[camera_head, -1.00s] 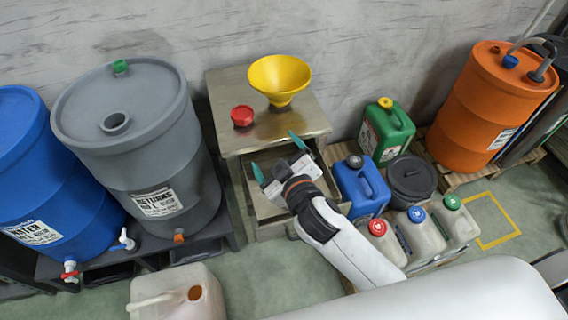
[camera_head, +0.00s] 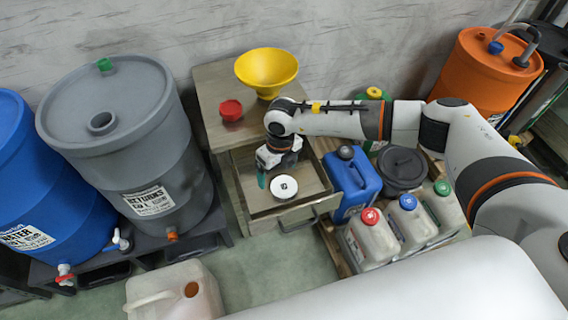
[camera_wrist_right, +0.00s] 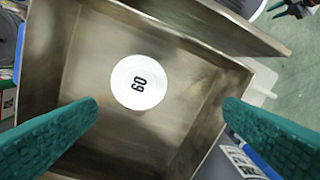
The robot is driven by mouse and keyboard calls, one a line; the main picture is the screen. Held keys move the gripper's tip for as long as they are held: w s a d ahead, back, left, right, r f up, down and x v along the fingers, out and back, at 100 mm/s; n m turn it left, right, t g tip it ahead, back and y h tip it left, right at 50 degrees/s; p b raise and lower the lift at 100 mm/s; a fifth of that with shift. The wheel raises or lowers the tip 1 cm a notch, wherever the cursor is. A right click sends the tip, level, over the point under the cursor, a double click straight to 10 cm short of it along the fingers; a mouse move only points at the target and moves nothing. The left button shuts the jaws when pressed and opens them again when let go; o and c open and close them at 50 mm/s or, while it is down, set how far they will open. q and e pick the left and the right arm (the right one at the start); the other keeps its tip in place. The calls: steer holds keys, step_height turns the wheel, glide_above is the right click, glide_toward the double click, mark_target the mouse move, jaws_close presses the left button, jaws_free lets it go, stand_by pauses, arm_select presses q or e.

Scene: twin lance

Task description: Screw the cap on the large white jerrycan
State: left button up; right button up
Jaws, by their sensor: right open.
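The large white jerrycan (camera_head: 150,285) stands on the floor at the lower left of the head view. Its round mouth (camera_head: 191,289) is uncovered and looks brown-orange. A white round cap (camera_head: 284,187) lies in the open metal drawer (camera_head: 318,178). In the right wrist view the cap (camera_wrist_right: 139,82) lies flat and is marked 60. My right gripper (camera_head: 275,174) points down over the drawer, just behind the cap. Its teal fingers are wide apart with nothing between them (camera_wrist_right: 162,108). A dark gripper with teal tips, seemingly my left (camera_wrist_right: 288,8), shows partly at the wrist view's top right corner.
The metal table (camera_head: 215,90) holds a red cap (camera_head: 231,109) and a yellow funnel (camera_head: 267,70). A grey drum (camera_head: 110,130) stands left of it. A blue jerrycan (camera_head: 350,185) and small capped canisters (camera_head: 372,240) stand right. Floor is free between drawer and white jerrycan.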

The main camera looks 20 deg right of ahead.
mark_target(284, 186)
steer(key=shift+h, duration=0.5)
steer(key=f+b, duration=0.2)
steer(key=f, duration=0.1)
steer(key=d+f+b, duration=0.1)
steer(key=f+b, duration=0.2)
steer(key=d+f+b, duration=0.1)
steer(key=f+b, duration=0.1)
steer(key=f, duration=0.1)
steer(key=shift+w+f+b, duration=0.35)
steer(key=shift+f, duration=0.05)
steer(key=c, duration=1.1)
steer(key=shift+r+p, duration=2.65)
steer(key=shift+r, duration=0.9)
